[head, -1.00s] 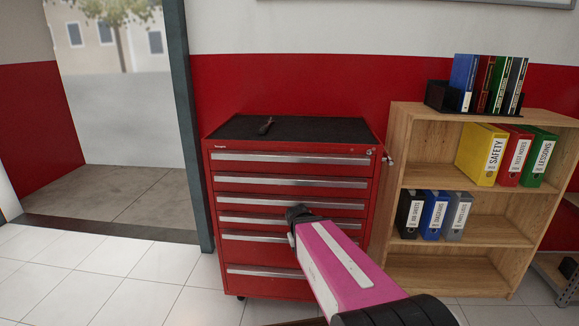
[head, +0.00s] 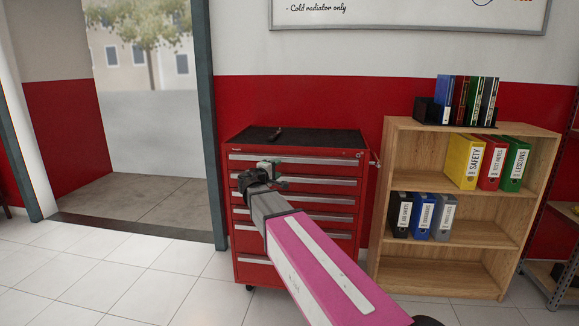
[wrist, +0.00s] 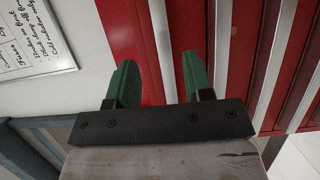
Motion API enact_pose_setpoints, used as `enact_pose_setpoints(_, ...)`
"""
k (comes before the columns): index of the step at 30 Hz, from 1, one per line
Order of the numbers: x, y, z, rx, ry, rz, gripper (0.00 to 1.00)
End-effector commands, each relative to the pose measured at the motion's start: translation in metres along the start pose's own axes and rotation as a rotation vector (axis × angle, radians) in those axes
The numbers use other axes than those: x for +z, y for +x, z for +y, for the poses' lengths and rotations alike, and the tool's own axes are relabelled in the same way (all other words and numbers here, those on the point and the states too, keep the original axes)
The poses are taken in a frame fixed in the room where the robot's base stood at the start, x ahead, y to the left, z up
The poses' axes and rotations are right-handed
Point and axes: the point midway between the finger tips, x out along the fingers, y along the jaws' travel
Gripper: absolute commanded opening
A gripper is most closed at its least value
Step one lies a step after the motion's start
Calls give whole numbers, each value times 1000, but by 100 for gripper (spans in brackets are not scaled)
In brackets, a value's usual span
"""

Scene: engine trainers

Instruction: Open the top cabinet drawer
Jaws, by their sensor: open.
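The red cabinet (head: 290,143) has a dark top and several drawers with long silver handles. The top drawer's handle (head: 320,161) runs across just under the cabinet top, and that drawer looks shut. My gripper (head: 277,172) is in front of the cabinet's upper left part, near the height of the upper two drawers. In the wrist view my gripper (wrist: 157,62) shows two green fingers spread apart with nothing between the tips. A silver handle strip (wrist: 160,35) shows beyond and between the fingers. I cannot tell how far the tips are from it.
A dark tool (head: 275,134) lies on the cabinet top. A wooden shelf (head: 400,165) with several binders stands close on the right. A doorway (head: 150,190) opens on the left. Tiled floor (head: 130,275) is clear at the front left. A whiteboard (head: 400,12) hangs above.

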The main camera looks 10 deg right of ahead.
Motion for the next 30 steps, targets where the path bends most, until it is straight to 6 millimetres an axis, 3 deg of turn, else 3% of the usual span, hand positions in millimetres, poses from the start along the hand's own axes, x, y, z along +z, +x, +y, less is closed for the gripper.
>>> enact_pose_setpoints(18,-1,92,-1,-1,0,-2,47)
enact_pose_setpoints(30,1,106,-1,-1,0,-2,47)
